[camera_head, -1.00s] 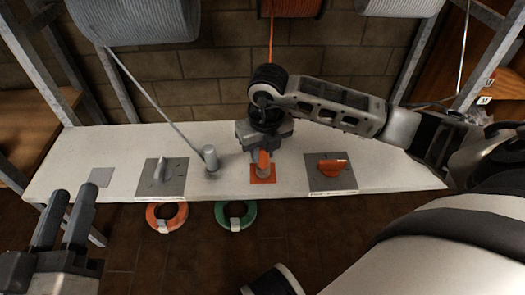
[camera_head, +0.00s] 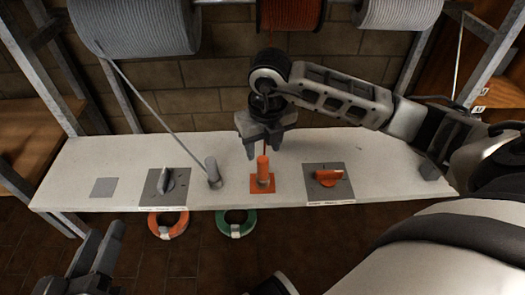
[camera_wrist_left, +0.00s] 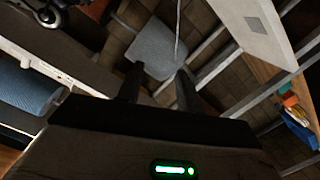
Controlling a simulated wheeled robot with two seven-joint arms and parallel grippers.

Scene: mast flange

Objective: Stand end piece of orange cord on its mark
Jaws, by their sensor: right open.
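The orange cord's end piece (camera_head: 262,169) is a small orange cylinder. It stands upright on the orange square mark (camera_head: 257,188) on the white bench. My right gripper (camera_head: 262,149) is open just behind and above it, its fingers apart and clear of it as far as I can see. The orange cord is mostly hidden behind my right wrist, with a short piece showing below the orange spool (camera_head: 290,14). My left gripper (camera_head: 96,256) is away at the lower left in front of the bench, open and empty; its fingers also show apart in the left wrist view (camera_wrist_left: 158,82).
A grey end piece (camera_head: 212,171) stands left of the orange one, its cord slanting up to the grey spool (camera_head: 135,22). Plates with a grey knob (camera_head: 166,182) and an orange knob (camera_head: 328,177) flank them. Orange (camera_head: 157,226) and green (camera_head: 227,218) rings hang at the front edge.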

